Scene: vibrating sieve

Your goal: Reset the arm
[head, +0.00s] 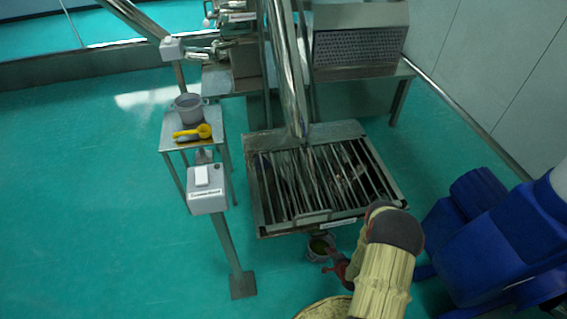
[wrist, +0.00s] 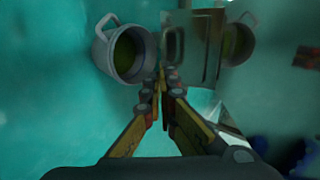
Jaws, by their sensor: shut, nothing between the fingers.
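My gripper (head: 336,268) is below the front edge of the sieve, at the end of my yellow-sleeved arm. In the wrist view my gripper (wrist: 168,82) has its fingers together with nothing between them. A grey pot (head: 320,247) with green contents is on the floor just beyond the gripper in the head view. In the wrist view a grey pot (wrist: 128,55) with handles lies left of the fingertips, apart from them.
The slatted metal sieve (head: 263,226) stands behind the gripper. A blue machine (head: 470,235) is close on the right. A small table (head: 172,140) holds a pot (head: 188,107) and a yellow scoop (head: 203,131). A control box (head: 206,189) stands left. Floor at far left is clear.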

